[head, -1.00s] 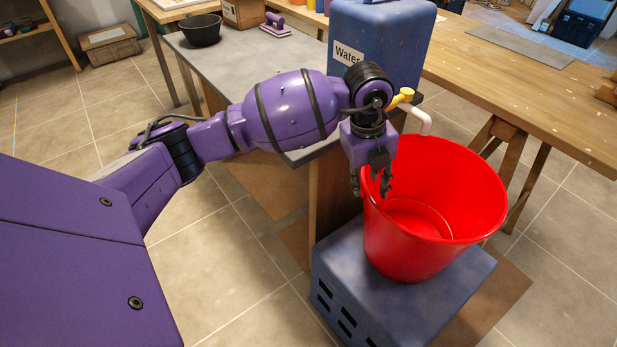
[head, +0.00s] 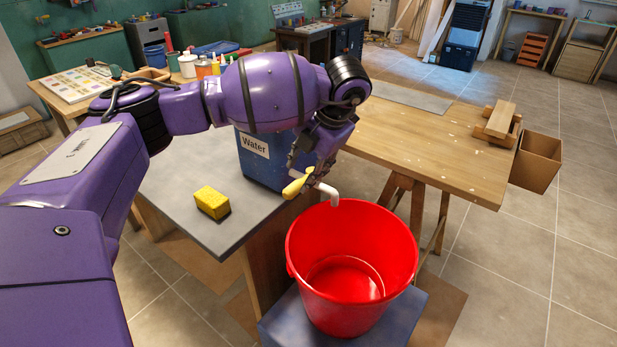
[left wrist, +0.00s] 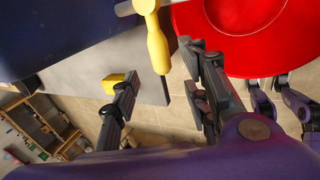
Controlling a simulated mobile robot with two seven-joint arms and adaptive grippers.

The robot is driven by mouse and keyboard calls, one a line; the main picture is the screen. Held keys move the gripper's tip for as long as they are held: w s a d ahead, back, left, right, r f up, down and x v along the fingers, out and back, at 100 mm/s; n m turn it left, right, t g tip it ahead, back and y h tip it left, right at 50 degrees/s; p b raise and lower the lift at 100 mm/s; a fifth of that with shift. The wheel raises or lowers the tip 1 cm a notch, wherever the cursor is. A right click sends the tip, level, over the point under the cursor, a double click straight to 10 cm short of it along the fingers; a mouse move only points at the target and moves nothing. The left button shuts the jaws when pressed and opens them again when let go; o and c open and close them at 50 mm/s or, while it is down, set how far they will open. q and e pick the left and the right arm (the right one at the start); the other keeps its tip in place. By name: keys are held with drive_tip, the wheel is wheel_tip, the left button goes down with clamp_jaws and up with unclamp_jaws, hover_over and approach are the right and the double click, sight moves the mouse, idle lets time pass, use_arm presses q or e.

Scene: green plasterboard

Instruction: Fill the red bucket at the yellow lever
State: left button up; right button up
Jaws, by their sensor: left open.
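The red bucket (head: 305,275) stands upright on a blue box (head: 408,307), its open top below the white spout (head: 328,190). I see no water running, and I cannot tell whether any lies in the bucket. The yellow lever (head: 292,188) sits on the tap of the blue Water container (head: 262,172). My left gripper (head: 303,165) is at the lever. In the left wrist view the gripper (left wrist: 160,88) is open, with the yellow lever (left wrist: 157,45) reaching between its fingers, not clasped. Dark fingers at that view's right edge appear to be my right gripper (left wrist: 268,92); their opening is unclear.
A yellow sponge (head: 212,203) lies on the grey tabletop (head: 180,180) left of the container. A wooden bench (head: 430,150) stands behind the bucket, with a brown box (head: 537,162) at its right end. Tiled floor is free at the right.

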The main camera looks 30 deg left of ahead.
sight(295, 186)
use_arm(q)
drive_tip(key=x, duration=0.7)
drive_tip(key=shift+w+f, duration=0.15)
drive_tip(key=shift+f, duration=0.05)
drive_tip(key=shift+c, duration=0.5)
clamp_jaws()
